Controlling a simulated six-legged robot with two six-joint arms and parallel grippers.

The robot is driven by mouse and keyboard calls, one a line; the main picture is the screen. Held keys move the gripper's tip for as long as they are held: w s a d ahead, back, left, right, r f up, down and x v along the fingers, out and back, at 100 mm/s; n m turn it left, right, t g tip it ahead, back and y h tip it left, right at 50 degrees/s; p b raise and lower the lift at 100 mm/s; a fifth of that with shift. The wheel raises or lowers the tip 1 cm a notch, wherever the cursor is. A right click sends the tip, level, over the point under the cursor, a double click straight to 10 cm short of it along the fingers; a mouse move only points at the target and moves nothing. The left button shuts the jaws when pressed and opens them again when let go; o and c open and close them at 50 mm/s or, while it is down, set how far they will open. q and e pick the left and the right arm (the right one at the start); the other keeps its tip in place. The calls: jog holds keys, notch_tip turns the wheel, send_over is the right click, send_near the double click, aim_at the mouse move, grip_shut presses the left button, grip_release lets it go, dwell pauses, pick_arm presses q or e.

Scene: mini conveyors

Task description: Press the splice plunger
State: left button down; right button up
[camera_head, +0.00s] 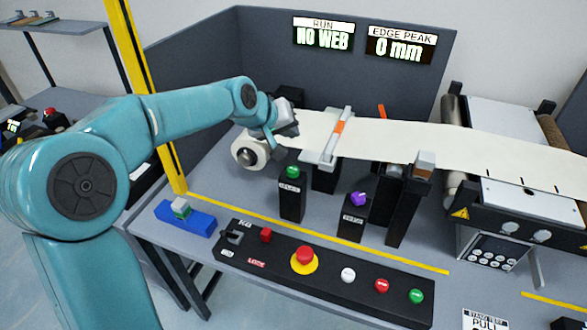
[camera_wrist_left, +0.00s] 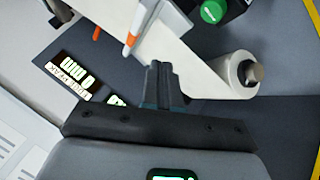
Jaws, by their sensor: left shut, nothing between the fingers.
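A green round plunger (camera_head: 292,172) tops a black post with a small label that is hard to read but looks like "SPLICE". It also shows at the top of the left wrist view (camera_wrist_left: 212,11). My left gripper (camera_head: 274,136) is shut and empty, above and slightly left of the green plunger and apart from it. In the left wrist view its closed fingers (camera_wrist_left: 161,72) lie against the pale web strip in the picture. I cannot tell whether they touch it. My right gripper is not in view.
A web roll (camera_head: 248,151) sits just below my left gripper. The pale web (camera_head: 400,138) runs right under an orange-marked clamp bar (camera_head: 337,138). A purple knob (camera_head: 358,199) stands on another post. A control panel (camera_head: 325,280) lies in front. Screens read "NO WEB" and "0 mm".

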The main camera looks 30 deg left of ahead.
aim_at(295, 167)
pick_arm(q)
notch_tip(295, 167, down, 8)
jog(key=b, duration=0.6)
jog(key=shift+w+a+f, duration=0.1)
jog(key=shift+w, duration=0.05)
jog(key=shift+f+b, duration=0.1)
jog(key=shift+b, duration=0.2)
dwell(1.2)
jog(key=shift+f+b, duration=0.4)
jog(key=shift+f, duration=0.05)
jog(key=shift+f+b, duration=0.75)
jog(key=shift+f, duration=0.15)
dwell(0.7)
jog(key=shift+r, duration=0.1)
jog(key=shift+r+p, duration=1)
jog(key=shift+r, duration=0.2)
jog(key=shift+r, duration=0.1)
